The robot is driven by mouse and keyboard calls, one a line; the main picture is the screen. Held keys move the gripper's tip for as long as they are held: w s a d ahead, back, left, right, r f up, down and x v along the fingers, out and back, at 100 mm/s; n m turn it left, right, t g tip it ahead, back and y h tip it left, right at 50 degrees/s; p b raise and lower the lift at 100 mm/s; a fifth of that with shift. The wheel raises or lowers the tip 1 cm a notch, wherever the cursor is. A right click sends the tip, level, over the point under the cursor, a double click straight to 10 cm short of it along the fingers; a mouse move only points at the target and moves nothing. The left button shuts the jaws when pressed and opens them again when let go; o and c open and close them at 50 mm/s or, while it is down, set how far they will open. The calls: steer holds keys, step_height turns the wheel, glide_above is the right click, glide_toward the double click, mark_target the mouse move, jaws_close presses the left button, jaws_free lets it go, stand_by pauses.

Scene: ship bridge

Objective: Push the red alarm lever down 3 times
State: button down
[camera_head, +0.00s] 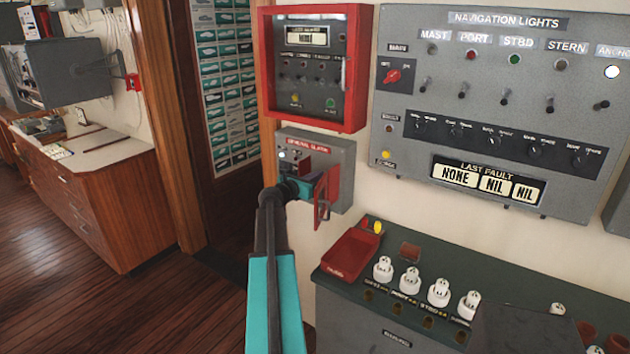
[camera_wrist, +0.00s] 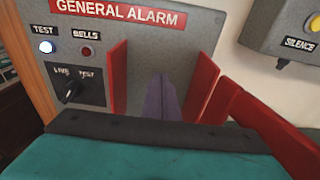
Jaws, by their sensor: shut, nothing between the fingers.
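The grey general alarm box (camera_head: 343,160) hangs on the wall under a red-framed panel. Its face (camera_wrist: 150,45) fills the wrist view, with a red title label at the top. Two upright red plates, a left one (camera_wrist: 118,78) and a right one (camera_wrist: 199,88), stand out from it. My gripper (camera_wrist: 161,82) is shut and empty, its purplish fingers pointing at the face between these plates. A red flap (camera_head: 326,193) hangs open at the box's right side. I cannot make out the red lever; it may be hidden by my gripper.
A lit test lamp (camera_wrist: 46,47), a bells lamp and a dark live/test knob (camera_wrist: 70,91) sit left of the plates. Below the box, a counter (camera_head: 455,262) holds a red tray (camera_head: 350,255) and several white knobs. The navigation lights panel (camera_head: 400,170) is to the right.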

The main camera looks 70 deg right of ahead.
steer(key=shift+f, duration=0.6)
stand_by(0.4)
steer(key=shift+r, duration=0.15)
steer(key=shift+r+p, duration=1.55)
steer(key=shift+r, duration=0.6)
steer(key=shift+a, duration=0.1)
steer(key=p+v, duration=0.1)
steer(key=v, duration=0.8)
stand_by(0.6)
stand_by(0.8)
